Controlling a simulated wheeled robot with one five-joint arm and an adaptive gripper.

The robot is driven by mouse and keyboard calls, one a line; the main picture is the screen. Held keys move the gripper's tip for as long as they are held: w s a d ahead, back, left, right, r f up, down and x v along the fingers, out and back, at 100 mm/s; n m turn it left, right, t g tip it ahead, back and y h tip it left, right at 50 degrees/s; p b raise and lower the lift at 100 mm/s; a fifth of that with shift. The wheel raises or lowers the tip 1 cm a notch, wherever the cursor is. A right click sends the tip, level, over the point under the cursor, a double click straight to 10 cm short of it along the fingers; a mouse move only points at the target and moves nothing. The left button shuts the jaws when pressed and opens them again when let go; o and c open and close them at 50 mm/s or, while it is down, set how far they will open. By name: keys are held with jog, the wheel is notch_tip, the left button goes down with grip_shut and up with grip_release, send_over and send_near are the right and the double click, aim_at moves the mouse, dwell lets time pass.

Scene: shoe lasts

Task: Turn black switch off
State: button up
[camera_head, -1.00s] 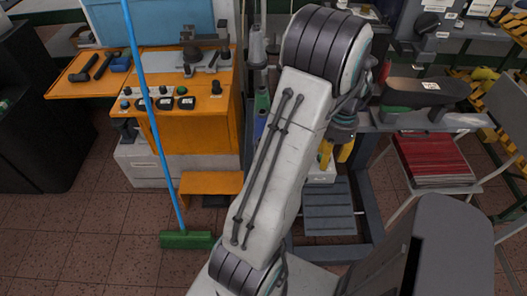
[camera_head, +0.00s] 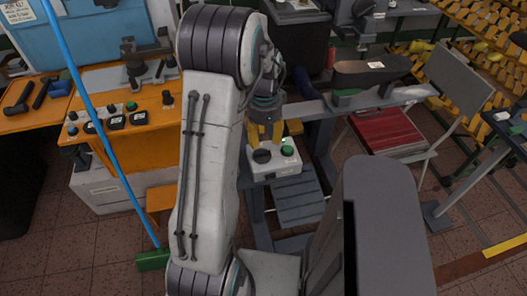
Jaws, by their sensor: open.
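A black switch (camera_head: 262,156) sits on top of a small white control box (camera_head: 284,165), beside a round green button (camera_head: 287,151). The box stands just right of my upper arm in the head view. My gripper (camera_head: 265,137) has yellow fingers pointing down, apart, just above and behind the black switch. I cannot tell whether the fingers touch the switch. My arm hides part of the area left of the box.
An orange machine panel (camera_head: 135,140) with several black switches stands at the left, with a green broom (camera_head: 152,259) leaning by it. A grey chair with a red seat (camera_head: 385,128) and a dark shoe-shaped piece (camera_head: 372,70) are on the right.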

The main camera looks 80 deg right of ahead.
aim_at(264, 152)
jog(key=shift+f+p, duration=0.4)
jog(key=shift+f, duration=3.05)
jog(key=shift+c, duration=0.3)
grip_shut()
